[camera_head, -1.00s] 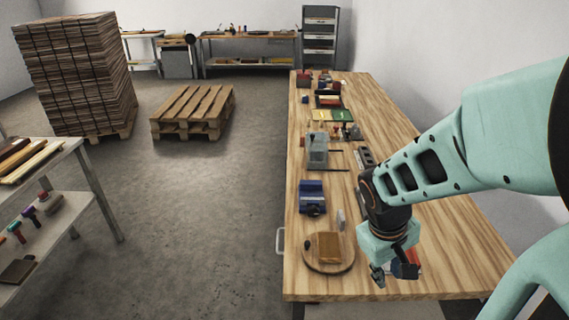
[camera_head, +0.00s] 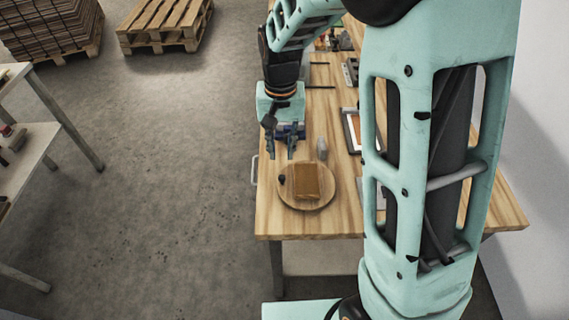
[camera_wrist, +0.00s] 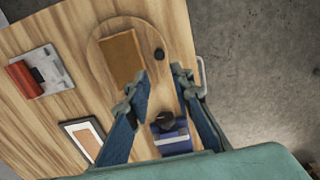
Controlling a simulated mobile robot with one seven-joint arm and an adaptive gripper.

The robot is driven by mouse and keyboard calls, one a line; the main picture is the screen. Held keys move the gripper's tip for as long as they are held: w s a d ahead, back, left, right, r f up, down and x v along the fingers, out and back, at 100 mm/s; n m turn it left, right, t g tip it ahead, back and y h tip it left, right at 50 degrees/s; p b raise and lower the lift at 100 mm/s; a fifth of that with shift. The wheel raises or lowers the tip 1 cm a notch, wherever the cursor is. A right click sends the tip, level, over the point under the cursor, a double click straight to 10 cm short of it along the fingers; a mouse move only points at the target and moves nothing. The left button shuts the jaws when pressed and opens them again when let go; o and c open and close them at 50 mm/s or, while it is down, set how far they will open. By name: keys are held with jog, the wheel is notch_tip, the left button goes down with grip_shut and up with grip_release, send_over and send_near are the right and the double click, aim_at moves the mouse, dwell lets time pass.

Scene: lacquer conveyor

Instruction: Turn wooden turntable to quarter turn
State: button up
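The round wooden turntable (camera_head: 292,198) lies near the front left corner of the workbench. A flat brown block (camera_head: 308,181) sits on it, and a small dark knob (camera_head: 282,179) stands near its left rim. In the wrist view the turntable (camera_wrist: 97,54) is at the top, with the knob (camera_wrist: 159,54) near its right rim and the block (camera_wrist: 123,58) beside it. My gripper (camera_head: 282,155) is open and empty, fingers pointing down, just beyond the turntable's far edge. In the wrist view the fingertips (camera_wrist: 160,82) are apart, short of the knob and not touching it.
A blue vise-like object (camera_wrist: 171,136) lies under my fingers, and a grey upright piece (camera_head: 322,148) stands behind the turntable. A framed panel (camera_wrist: 85,138) and a red-handled tool on a plate (camera_wrist: 38,72) lie on the bench (camera_head: 342,215). A side handle (camera_head: 254,170) sticks out from the bench's left edge.

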aim_at(281, 176)
notch_tip(281, 176, down, 10)
jog(key=shift+s+r, duration=0.1)
jog(key=shift+r, duration=0.05)
dwell(0.3)
grip_shut()
